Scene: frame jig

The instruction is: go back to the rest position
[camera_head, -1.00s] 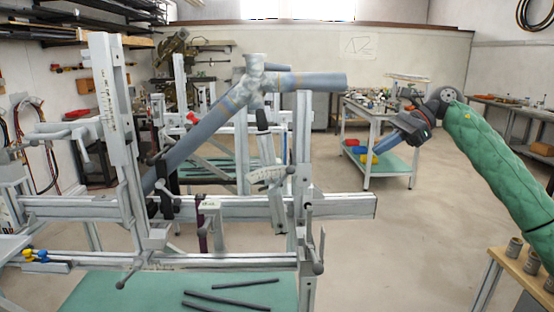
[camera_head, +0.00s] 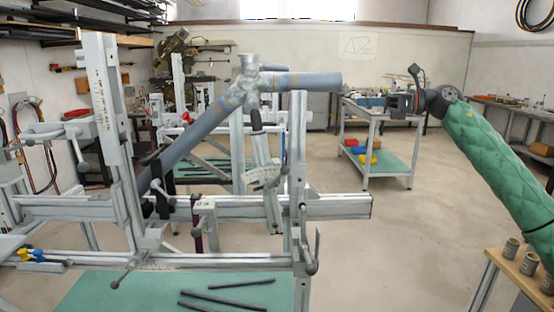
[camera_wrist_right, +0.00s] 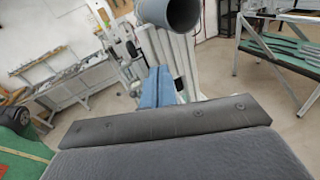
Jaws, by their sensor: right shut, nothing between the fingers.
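My right arm in its green sleeve comes in from the right edge of the head view. Its gripper (camera_head: 396,104) is raised beside the trolley, well to the right of the jig and apart from it. In the right wrist view its blue fingers (camera_wrist_right: 159,84) are together with nothing between them. The grey frame jig (camera_head: 250,209) holds blue-grey joined tubes (camera_head: 215,115). The open end of a grey tube (camera_wrist_right: 178,14) shows at the top of the wrist view, beyond the fingers. My left gripper is not in view.
A trolley (camera_head: 366,167) with red, yellow and blue items stands behind my right gripper. A wooden bench (camera_head: 518,268) with several grey cylinders is at lower right. Dark rods (camera_head: 240,284) lie on the jig's green lower shelf. The floor between jig and bench is clear.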

